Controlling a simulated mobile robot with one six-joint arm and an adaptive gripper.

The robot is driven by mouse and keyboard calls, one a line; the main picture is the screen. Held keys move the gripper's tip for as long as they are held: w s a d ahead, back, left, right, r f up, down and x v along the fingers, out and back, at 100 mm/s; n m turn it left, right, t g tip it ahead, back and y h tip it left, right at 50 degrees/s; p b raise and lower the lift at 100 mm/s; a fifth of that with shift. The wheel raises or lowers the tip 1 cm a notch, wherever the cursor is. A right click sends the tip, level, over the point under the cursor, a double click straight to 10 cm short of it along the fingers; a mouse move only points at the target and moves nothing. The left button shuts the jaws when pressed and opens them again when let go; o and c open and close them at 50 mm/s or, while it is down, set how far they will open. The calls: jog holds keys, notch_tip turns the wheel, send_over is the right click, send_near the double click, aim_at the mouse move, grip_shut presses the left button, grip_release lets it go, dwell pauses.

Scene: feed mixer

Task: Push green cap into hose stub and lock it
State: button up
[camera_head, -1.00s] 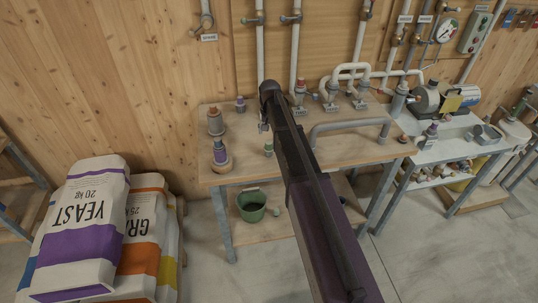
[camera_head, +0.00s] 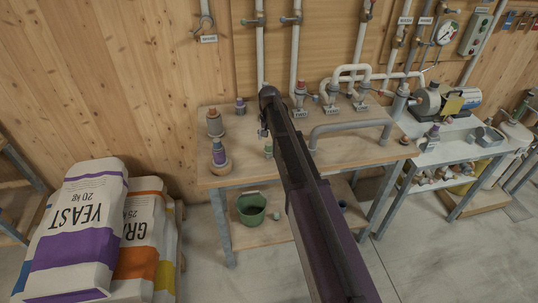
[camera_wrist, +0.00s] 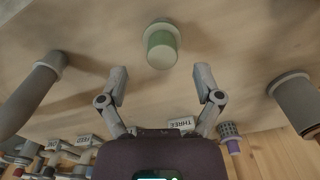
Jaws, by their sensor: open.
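A green cap with a pale rim (camera_wrist: 161,45) stands on the wooden bench, straight ahead of my gripper (camera_wrist: 161,78) in the wrist view. The gripper's two fingers are spread, with nothing between them; the cap is beyond the fingertips, apart from them. In the head view the green cap (camera_head: 268,149) shows just left of my arm, which hides part of the bench; the fingers are hard to make out there. A grey pipe with a collar (camera_wrist: 32,92) is at the left of the wrist view. I cannot tell which part is the hose stub.
The bench (camera_head: 240,172) also holds purple-banded fittings (camera_head: 219,152) at its left, a bent grey pipe (camera_head: 345,125) at its right and labelled valves (camera_head: 331,100) at the back. A green bucket (camera_head: 251,208) is on the shelf below. Feed sacks (camera_head: 80,225) stand left.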

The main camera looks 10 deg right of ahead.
aim_at(269, 144)
jog(key=shift+w+f+b, duration=0.1)
jog(key=shift+f+b, duration=1.55)
jog(key=shift+f, duration=0.25)
grip_shut()
